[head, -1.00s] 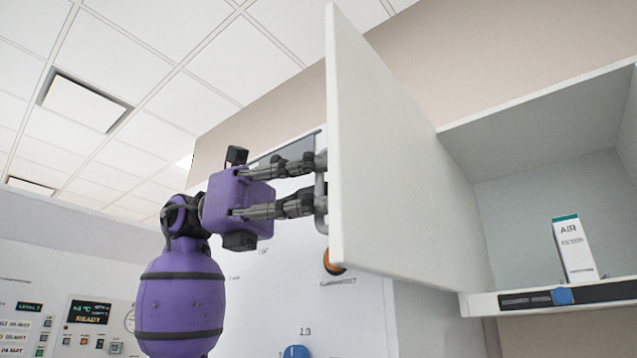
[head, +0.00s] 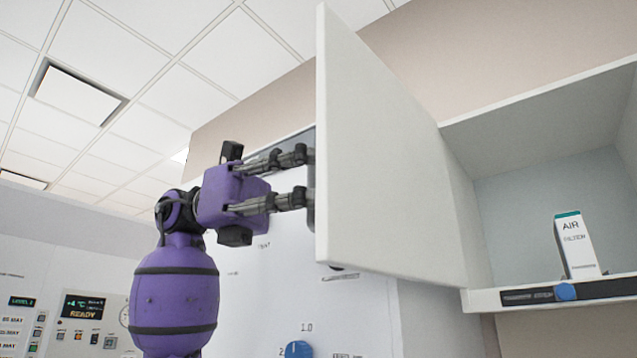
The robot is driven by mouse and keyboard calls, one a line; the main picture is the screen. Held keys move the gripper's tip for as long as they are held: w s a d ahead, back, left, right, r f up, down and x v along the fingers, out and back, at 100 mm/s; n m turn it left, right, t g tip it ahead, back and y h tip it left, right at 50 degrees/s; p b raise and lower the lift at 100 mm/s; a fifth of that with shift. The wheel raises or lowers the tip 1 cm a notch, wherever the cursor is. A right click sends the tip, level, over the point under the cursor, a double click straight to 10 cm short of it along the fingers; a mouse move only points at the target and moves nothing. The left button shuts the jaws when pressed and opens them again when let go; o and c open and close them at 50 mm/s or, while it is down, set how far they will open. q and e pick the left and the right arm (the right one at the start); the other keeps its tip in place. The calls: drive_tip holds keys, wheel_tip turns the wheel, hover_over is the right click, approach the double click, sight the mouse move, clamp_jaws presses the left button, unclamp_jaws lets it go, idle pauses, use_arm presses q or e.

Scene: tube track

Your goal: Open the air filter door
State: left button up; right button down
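The air filter door (head: 385,160) is a white panel swung well out from the left side of an open white cabinet. My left gripper (head: 305,176), on a purple wrist, is at the outer face of the door. Its two grey fingers are spread apart, with their tips beside the grey handle (head: 311,208). The exact contact with the handle is partly hidden by the door's edge. A white box marked AIR (head: 577,247) with a teal top stands inside the cabinet (head: 500,215). My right gripper is not in view.
A dark strip with a blue knob (head: 566,292) runs along the cabinet's lower front edge. A white wall panel behind the door carries another blue dial (head: 298,349). A control panel with a READY display (head: 83,306) is at the lower left.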

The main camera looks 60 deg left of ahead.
use_arm(q)
drive_tip(key=shift+w, duration=0.1)
drive_tip(key=shift+a, duration=0.1)
drive_tip(key=shift+a, duration=0.3)
drive_tip(key=v, duration=1.1)
drive_tip(key=shift+s, duration=0.3)
